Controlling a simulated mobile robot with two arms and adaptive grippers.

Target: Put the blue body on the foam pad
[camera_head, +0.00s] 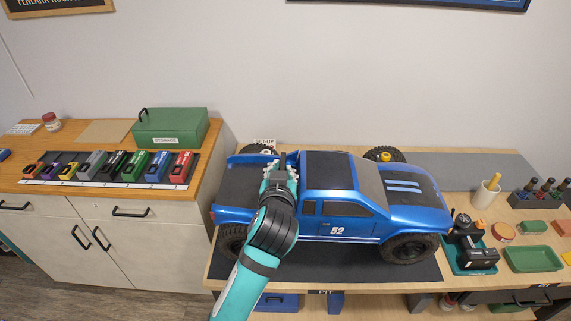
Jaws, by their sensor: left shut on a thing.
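The blue body (405,194) is a pickup shell marked 52, in the middle of the head view over the black wheels (410,248) of the crawler. I cannot tell whether it rests on the chassis or is slightly raised. My left gripper (281,166), on the teal arm, is shut on the blue body at the bed just behind the cab. The arm hides part of the bed and side. A flat grey pad (460,171) lies at the back right of the bench and looks like the foam pad; its top looks bare. My right gripper is not in view.
A dark mat (350,268) lies under the crawler. At the right are a cup with a yellow-handled tool (486,194), a bottle rack (540,194), a teal tray (470,252) and a green tray (531,259). A cabinet at left bears a green storage box (170,127) and several small colored boxes.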

